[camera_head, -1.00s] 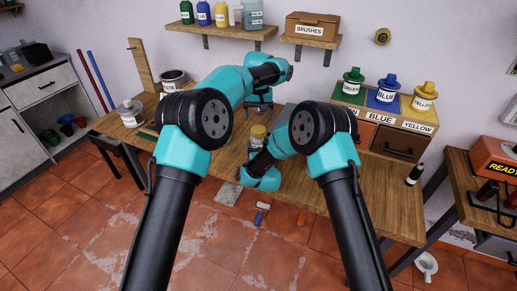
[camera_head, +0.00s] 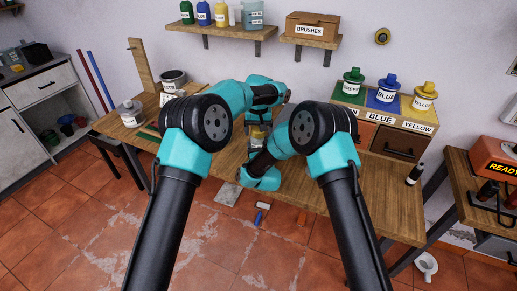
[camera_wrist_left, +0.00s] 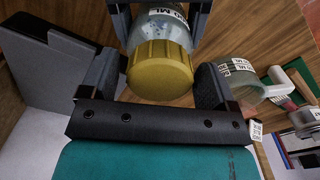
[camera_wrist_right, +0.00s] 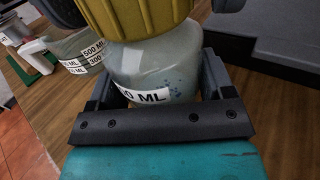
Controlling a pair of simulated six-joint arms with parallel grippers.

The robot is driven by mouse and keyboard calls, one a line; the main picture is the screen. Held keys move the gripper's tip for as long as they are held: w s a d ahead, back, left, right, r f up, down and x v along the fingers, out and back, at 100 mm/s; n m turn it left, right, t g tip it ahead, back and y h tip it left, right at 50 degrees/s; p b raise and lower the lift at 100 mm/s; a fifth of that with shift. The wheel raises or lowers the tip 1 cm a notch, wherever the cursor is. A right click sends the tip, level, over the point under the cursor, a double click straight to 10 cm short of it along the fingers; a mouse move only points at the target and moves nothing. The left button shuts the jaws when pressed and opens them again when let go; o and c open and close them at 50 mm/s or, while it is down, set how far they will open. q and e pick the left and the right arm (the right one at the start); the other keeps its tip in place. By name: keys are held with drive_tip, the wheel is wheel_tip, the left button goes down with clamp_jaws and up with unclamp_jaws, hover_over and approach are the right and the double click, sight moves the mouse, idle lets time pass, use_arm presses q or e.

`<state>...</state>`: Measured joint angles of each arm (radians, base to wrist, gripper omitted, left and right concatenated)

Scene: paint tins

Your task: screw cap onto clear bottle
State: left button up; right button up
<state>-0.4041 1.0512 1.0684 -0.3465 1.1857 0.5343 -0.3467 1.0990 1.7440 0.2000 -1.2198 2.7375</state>
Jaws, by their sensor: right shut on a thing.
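The clear bottle (camera_wrist_right: 155,70) with a white ML label stands between the fingers of my right gripper (camera_wrist_right: 160,85), which is shut on it. A ribbed yellow cap (camera_wrist_right: 135,15) sits on the bottle's mouth; whether it is tight cannot be told. In the left wrist view the cap (camera_wrist_left: 160,72) lies between the two spread fingers of my left gripper (camera_wrist_left: 160,85), which is open around it. The bottle (camera_wrist_left: 165,18) shows beyond the cap there.
A second clear container with ML labels (camera_wrist_left: 250,80) stands close beside on the wooden bench (camera_head: 385,190). A dark grey block (camera_wrist_left: 60,65) stands on the other side. Labelled paint tins and a wooden box stand at the back right.

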use_arm(q)
drive_tip(key=c, duration=0.9)
drive_tip(key=o, duration=1.1)
drive_tip(key=shift+r, duration=0.1)
wheel_tip(320, 180, up, 12)
drive_tip(key=shift+f, duration=0.1)
use_arm(e)
drive_tip(key=o, duration=1.7)
drive_tip(key=shift+s, duration=0.1)
